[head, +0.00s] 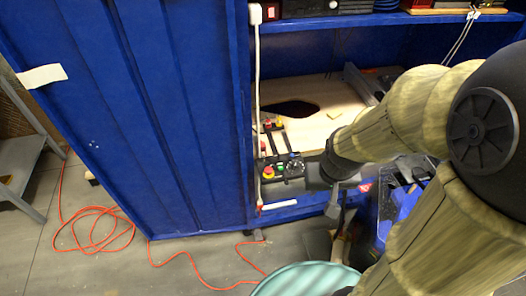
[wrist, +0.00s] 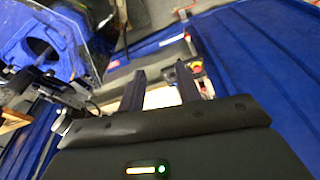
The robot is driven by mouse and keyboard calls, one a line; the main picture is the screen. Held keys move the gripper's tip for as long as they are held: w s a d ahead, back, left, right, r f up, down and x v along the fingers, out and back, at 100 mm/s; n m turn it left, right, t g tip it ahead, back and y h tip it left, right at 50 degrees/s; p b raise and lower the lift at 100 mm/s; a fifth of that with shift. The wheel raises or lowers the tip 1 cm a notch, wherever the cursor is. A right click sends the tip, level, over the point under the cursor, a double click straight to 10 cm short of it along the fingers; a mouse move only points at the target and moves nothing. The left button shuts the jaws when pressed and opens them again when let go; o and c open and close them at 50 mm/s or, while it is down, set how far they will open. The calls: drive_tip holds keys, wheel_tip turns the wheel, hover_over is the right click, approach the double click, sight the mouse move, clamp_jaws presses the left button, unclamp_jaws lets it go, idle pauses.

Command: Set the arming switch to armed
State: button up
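A small dark control box (head: 280,172) sits at the front edge of the shelf in the blue cabinet. It carries a red button, a green button and a dark, partly clear knob-like part (head: 294,166). I cannot tell which of these is the arming switch or how it is set. My gripper (head: 334,208) hangs in front of the shelf edge, right of and below the box, apart from it. In the wrist view my gripper (wrist: 161,82) has its two dark fingers spread, with nothing between them. A red button (wrist: 196,67) shows just beyond the right finger.
The tall blue cabinet door (head: 165,110) stands at the left. A wooden board (head: 315,100) lies on the shelf behind the box. An orange cable (head: 185,257) trails over the floor, and a pale round tub (head: 300,280) stands at the front. Blue equipment (head: 400,195) is beside my arm.

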sight(264, 157)
drive_tip(key=shift+s, duration=0.15)
drive_tip(key=w+a+f+n+b, duration=0.1)
drive_tip(key=w+a+f+b, duration=0.2)
drive_tip(key=w+b, duration=0.4)
drive_tip(key=w+a+f+n+t+b, duration=0.1)
drive_tip(key=w+a+f+b, duration=0.3)
drive_tip(key=w, duration=0.6)
drive_tip(key=w+a+f+n+t+b, duration=0.1)
drive_tip(key=w+a+f+n+b, duration=0.2)
drive_tip(key=w+a+b, duration=0.3)
drive_tip(key=w+b, duration=0.2)
drive_tip(key=b, duration=0.2)
drive_tip(key=shift+w+a+f+b, duration=0.15)
drive_tip(key=shift+a+f+b, duration=0.2)
drive_tip(key=shift+f, duration=0.05)
drive_tip(key=shift+f, duration=0.15)
drive_tip(key=b+x, duration=0.1)
drive_tip(key=x, duration=0.4)
drive_tip(key=b+x, duration=0.1)
drive_tip(key=x, duration=1.1)
drive_tip(key=shift+w+d+b, duration=0.2)
drive_tip(key=shift+w+b, duration=0.15)
drive_tip(key=shift+b, duration=0.05)
